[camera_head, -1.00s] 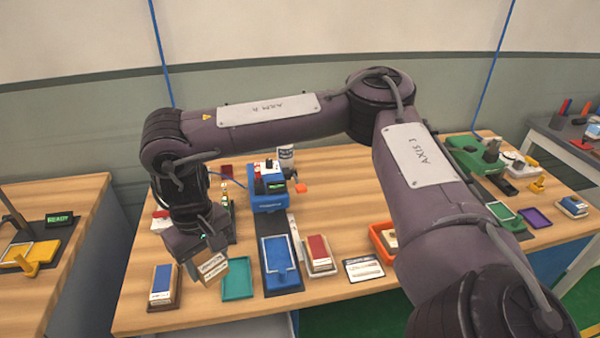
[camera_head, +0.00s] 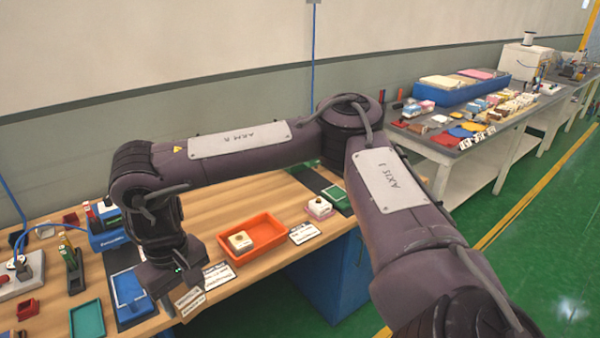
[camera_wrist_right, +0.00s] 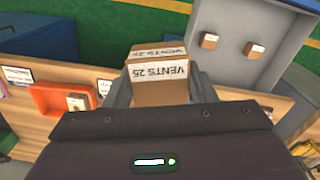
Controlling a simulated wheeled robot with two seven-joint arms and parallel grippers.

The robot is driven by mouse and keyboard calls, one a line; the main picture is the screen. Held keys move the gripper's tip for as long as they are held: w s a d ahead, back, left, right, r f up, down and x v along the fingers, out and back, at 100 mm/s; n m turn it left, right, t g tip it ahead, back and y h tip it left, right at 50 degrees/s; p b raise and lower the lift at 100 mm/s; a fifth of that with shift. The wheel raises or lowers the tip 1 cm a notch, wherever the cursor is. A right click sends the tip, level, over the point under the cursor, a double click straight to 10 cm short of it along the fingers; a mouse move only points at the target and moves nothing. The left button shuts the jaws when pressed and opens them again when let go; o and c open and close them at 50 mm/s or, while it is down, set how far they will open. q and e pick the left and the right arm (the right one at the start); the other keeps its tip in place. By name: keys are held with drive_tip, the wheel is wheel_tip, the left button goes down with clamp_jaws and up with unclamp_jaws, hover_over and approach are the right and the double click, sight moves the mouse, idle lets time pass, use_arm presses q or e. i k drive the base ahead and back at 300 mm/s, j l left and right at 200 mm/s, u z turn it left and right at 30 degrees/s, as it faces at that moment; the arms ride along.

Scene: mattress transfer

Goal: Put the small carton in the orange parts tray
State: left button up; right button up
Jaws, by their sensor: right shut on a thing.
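My right gripper (camera_head: 178,290) is shut on a small brown carton (camera_head: 190,303) with a white label, near the bench's front edge. In the right wrist view the carton (camera_wrist_right: 158,86) sits between the fingers and its label reads "VENTS 25". The orange parts tray (camera_head: 268,231) lies on the bench, to the right of and beyond the gripper, with a small light block (camera_head: 240,241) inside it. The tray also shows at the left in the right wrist view (camera_wrist_right: 43,98). The carton is apart from the tray. My left gripper is out of view.
A blue tray (camera_head: 130,291) and a teal tray (camera_head: 88,320) lie left of the gripper. Label cards (camera_head: 303,233) lie beside the orange tray. In the right wrist view, a grey bin (camera_wrist_right: 278,25) holds two small cartons. A cluttered grey bench (camera_head: 470,140) stands at right.

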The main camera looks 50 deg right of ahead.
sight(264, 235)
drive_tip(key=i+l+z, duration=0.15)
drive_tip(key=l, duration=0.25)
drive_tip(key=i+l+z, duration=0.15)
drive_tip(key=l, duration=0.25)
drive_tip(key=i+l+z, duration=0.15)
drive_tip(key=l, duration=0.25)
drive_tip(key=i+l+z, duration=0.1)
drive_tip(key=i+l, duration=0.15)
drive_tip(key=l, duration=0.1)
